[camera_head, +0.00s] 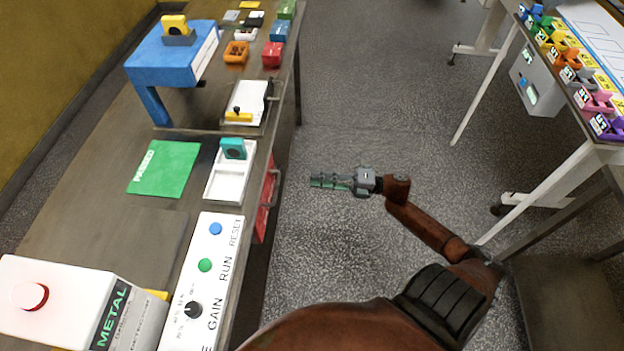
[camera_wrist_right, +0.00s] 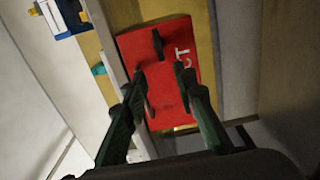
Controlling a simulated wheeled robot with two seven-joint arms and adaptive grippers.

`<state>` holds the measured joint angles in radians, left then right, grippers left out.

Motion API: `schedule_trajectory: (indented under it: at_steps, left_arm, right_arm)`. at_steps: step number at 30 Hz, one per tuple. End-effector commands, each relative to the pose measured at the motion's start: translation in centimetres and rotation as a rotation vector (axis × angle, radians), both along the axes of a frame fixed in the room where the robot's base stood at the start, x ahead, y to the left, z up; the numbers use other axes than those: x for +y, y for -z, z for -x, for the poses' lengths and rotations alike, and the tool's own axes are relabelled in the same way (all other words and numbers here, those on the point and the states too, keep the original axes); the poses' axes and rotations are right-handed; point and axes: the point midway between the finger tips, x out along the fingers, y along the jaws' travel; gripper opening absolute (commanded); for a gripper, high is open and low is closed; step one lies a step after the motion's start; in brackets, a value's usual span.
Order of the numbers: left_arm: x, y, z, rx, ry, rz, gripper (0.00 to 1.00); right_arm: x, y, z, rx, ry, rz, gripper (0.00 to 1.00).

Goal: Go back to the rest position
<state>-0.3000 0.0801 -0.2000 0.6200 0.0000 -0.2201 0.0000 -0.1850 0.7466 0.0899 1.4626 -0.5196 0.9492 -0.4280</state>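My right gripper (camera_head: 318,182) is out over the open grey floor, to the right of the long bench in the head view. Its arm comes in from the lower right. In the right wrist view its two dark green fingers (camera_wrist_right: 162,74) stand apart with nothing between them, so it is open and empty. Behind the fingers is a red panel (camera_wrist_right: 168,98) with a black handle and partly visible white letters. My left gripper is not in the head view.
The bench carries a control panel (camera_head: 207,262), a METAL detector box (camera_head: 62,303), a white tray (camera_head: 213,189), a green mat (camera_head: 165,168) and a blue stand (camera_head: 168,60). A red bin (camera_head: 266,205) sits at its side. A table with coloured clips (camera_head: 567,58) stands right.

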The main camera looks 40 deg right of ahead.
Motion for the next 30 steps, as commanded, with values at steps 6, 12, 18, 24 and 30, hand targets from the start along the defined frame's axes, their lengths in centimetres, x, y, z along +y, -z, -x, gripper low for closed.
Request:
schedule_trajectory:
  at_steps: [6,12,18,24,30]
  left_arm:
    - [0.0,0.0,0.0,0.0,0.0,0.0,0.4]
    - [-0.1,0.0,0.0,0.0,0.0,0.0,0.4]
    - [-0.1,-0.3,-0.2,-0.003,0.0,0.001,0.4]
    - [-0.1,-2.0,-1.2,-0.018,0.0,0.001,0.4]
    - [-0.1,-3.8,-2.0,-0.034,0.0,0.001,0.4]
  right_arm:
    - [0.0,0.0,0.0,0.0,0.0,0.0,0.26]
    - [0.0,0.0,0.0,0.001,0.0,0.001,0.26]
    - [-0.8,1.2,-0.1,0.031,0.042,-0.026,0.26]
    - [-5.5,9.9,0.8,0.254,0.321,-0.201,0.26]
    - [-8.8,23.0,6.2,0.558,0.654,-0.4,0.26]
